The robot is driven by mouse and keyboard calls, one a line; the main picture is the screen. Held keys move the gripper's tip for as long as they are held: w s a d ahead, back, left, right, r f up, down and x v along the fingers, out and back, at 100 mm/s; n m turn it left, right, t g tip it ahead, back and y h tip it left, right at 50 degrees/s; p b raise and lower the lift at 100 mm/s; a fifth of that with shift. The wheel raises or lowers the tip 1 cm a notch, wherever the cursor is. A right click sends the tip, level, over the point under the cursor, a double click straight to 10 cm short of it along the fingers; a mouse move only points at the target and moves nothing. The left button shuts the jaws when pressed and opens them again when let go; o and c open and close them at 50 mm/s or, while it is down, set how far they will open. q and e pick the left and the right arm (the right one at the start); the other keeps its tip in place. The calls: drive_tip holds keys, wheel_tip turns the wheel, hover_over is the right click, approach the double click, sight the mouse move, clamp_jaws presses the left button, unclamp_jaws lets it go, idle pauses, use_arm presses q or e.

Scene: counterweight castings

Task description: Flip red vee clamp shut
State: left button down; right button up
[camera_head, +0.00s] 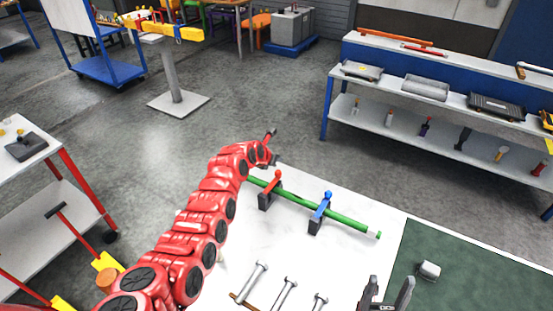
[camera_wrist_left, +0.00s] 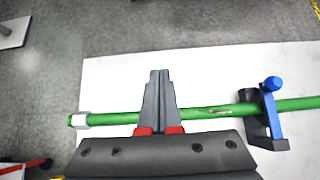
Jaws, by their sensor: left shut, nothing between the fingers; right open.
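The red vee clamp (camera_head: 272,188) has a dark base and a red arm rising by the green rod (camera_head: 345,221); I cannot tell if its arm is fully down. It is hidden in the left wrist view, apparently behind my gripper body. The blue clamp (camera_head: 320,211) stands to its right on the same rod, and its arm crosses the rod in the left wrist view (camera_wrist_left: 269,112). My left gripper (camera_wrist_left: 160,74) is shut and empty, over the rod (camera_wrist_left: 212,112) near its white-collared end (camera_wrist_left: 82,120). My right gripper (camera_head: 386,290) is open and empty at the bottom edge.
Several bolts (camera_head: 251,284) lie on the white tabletop (camera_head: 305,258) in front of the clamps. A dark green mat (camera_head: 480,270) with a small metal part (camera_head: 429,270) lies at right. A shelf unit (camera_head: 430,95) stands behind, and a cart (camera_head: 35,155) at left.

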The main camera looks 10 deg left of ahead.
use_arm(q)
drive_tip(key=p+v, duration=0.9)
drive_tip(key=v, duration=0.8)
drive_tip(key=shift+r+p, duration=0.15)
drive_tip(key=shift+p, duration=0.2)
drive_tip(key=shift+s, duration=0.1)
drive_tip(key=shift+s+a, duration=0.1)
